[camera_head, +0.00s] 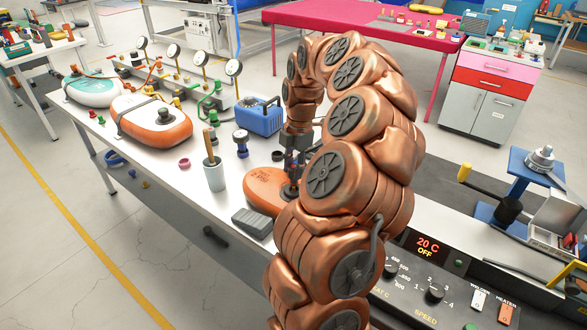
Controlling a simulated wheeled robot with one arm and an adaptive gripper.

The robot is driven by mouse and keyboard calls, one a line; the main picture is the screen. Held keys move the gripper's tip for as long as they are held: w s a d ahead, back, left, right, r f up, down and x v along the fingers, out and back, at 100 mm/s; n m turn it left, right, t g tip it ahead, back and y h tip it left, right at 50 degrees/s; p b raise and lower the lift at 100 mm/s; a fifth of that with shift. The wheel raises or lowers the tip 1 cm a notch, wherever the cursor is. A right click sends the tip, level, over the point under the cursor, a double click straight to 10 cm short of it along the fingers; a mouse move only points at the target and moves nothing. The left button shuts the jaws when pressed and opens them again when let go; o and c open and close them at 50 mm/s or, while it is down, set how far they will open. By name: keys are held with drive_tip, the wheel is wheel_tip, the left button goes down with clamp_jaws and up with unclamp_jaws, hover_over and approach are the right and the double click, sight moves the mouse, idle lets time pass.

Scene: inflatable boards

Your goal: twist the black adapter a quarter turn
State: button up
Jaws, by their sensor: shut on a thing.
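An orange inflatable board (262,187) lies flat near the front right of the white workbench, partly hidden by my copper arm. My gripper (292,172) points down over the right part of this board. It is shut on the black adapter (288,190), a small dark piece at the board's top. My fingers and arm hide most of the adapter, so its turn angle cannot be seen.
A grey cup with a brush (215,174), a dark grey block (253,222) and a blue case (260,117) stand around the board. A control panel (430,285) is at front right.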

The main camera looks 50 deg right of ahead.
sight(292, 167)
drive_tip(key=shift+r+p, duration=0.7)
drive_tip(key=shift+r, duration=1.3)
